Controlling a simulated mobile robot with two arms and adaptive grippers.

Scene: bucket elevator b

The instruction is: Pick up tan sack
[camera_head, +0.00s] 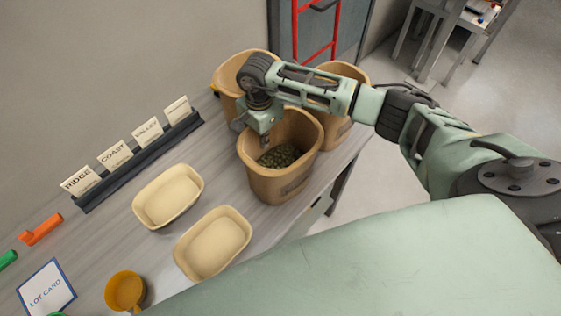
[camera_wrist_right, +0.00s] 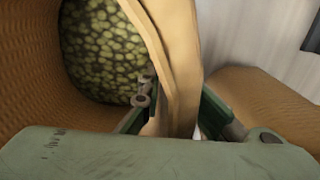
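Three tan sacks with open tops stand at the far end of the table. The front tan sack (camera_head: 275,185) holds dark green pellets, which also show in the right wrist view inside this sack (camera_wrist_right: 30,80). A second tan sack (camera_head: 228,82) stands behind it on the left, a third tan sack (camera_head: 334,132) on the right. My right gripper (camera_head: 264,138) is at the front sack's rear left rim. In the wrist view its fingers (camera_wrist_right: 178,100) straddle the rim, one inside and one outside. Whether they press on it is unclear. My left gripper is not in view.
Two cream trays (camera_head: 168,222) (camera_head: 213,272), an amber cup (camera_head: 125,291), a LOT CARD (camera_head: 46,290) and an orange object (camera_head: 41,230) lie nearer on the table. A dark rack with labelled cards (camera_head: 115,155) runs along the wall. A red ladder-like frame (camera_head: 318,30) stands beyond.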

